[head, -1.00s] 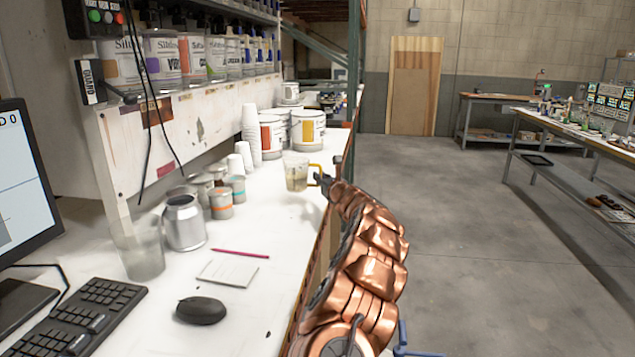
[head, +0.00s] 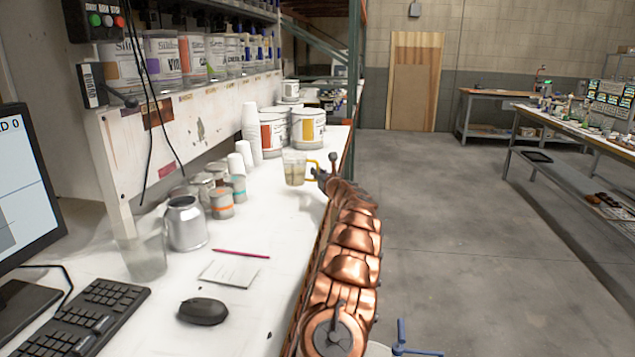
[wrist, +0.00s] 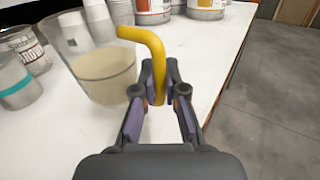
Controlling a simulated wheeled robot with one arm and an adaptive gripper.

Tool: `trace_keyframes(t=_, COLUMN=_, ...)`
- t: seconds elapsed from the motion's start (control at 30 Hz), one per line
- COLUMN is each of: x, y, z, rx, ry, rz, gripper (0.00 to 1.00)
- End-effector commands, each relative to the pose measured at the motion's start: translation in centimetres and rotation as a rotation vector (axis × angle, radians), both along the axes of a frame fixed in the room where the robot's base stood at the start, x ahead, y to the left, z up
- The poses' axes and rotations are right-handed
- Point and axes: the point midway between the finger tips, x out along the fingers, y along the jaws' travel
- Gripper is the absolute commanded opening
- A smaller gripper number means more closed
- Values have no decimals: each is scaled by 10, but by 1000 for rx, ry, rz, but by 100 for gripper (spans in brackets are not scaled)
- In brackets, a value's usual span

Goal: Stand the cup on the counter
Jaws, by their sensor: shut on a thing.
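The cup (head: 294,170) is clear, with a yellow handle and a cloudy pale content. It is at the far part of the white counter (head: 262,205), near its right edge. In the wrist view the cup (wrist: 105,75) is left of my gripper (wrist: 158,100), whose fingers are shut on the yellow handle (wrist: 157,62). My gripper (head: 318,172) reaches it from the right in the head view. The cup looks upright or nearly so. I cannot tell whether its base touches the counter.
Small cans (head: 221,203) and white cup stacks (head: 250,135) stand left of the cup. Large paint tins (head: 307,126) stand behind it. The counter around the notepad has free room.

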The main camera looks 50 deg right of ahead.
Motion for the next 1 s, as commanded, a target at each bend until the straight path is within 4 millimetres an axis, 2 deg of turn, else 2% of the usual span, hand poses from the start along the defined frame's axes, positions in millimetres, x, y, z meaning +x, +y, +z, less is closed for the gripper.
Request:
trace_keyframes(t=0.3, x=1, y=1, z=-33, rx=0, ry=3, rz=1, gripper=0)
trace_keyframes(t=0.67, x=0, y=1, z=-37, rx=-1, ry=2, rz=1, gripper=0)
trace_keyframes(t=0.7, x=0, y=1, z=-37, rx=-1, ry=2, rz=1, gripper=11)
trace_keyframes(t=0.93, x=0, y=1, z=-37, rx=-1, ry=2, rz=1, gripper=35)
trace_keyframes(t=1.0, x=0, y=1, z=-37, rx=-1, ry=3, rz=1, gripper=35)
